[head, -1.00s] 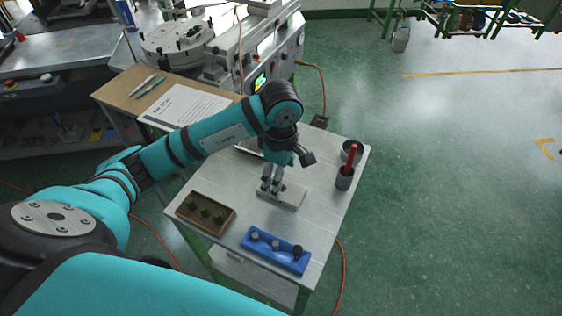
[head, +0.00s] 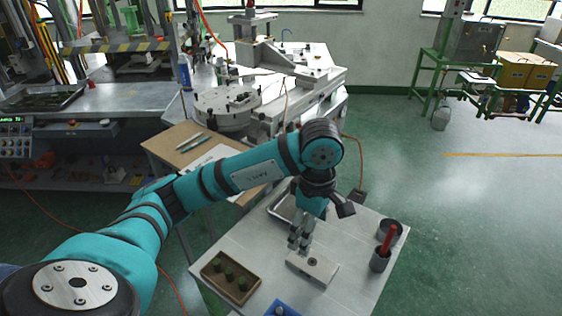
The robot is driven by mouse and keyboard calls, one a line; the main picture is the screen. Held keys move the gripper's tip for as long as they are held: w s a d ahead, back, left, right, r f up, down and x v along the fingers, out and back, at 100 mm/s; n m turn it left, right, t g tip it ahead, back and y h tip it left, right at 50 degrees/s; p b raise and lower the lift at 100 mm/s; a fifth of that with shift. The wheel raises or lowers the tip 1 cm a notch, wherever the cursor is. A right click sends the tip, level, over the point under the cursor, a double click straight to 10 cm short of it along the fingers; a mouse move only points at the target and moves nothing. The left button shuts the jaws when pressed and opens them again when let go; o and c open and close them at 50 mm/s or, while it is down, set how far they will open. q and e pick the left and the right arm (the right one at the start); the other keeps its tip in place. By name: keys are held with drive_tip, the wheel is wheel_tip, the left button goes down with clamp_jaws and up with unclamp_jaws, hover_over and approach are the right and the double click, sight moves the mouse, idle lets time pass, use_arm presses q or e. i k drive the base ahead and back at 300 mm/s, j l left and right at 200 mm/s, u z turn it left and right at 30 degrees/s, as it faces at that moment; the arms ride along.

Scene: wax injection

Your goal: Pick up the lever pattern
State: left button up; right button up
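No part is clearly recognisable as the lever pattern. A pale grey metal block (head: 318,268) with a small dark spot on top lies on the light table (head: 235,240). My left gripper (head: 298,246) points down at the block's left end, fingertips at or just above it. Its two fingers are close together, and I cannot tell whether anything is between them. A brown tray (head: 207,272) with several small dark green pieces lies to the left. A blue holder (head: 270,306) is cut off at the bottom edge. My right gripper is not in view.
A metal tray (head: 281,208) lies partly behind my arm. A machine (head: 290,95) stands behind. Open floor lies right.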

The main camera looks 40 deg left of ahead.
sight(241, 97)
drive_tip(key=u, duration=1.4)
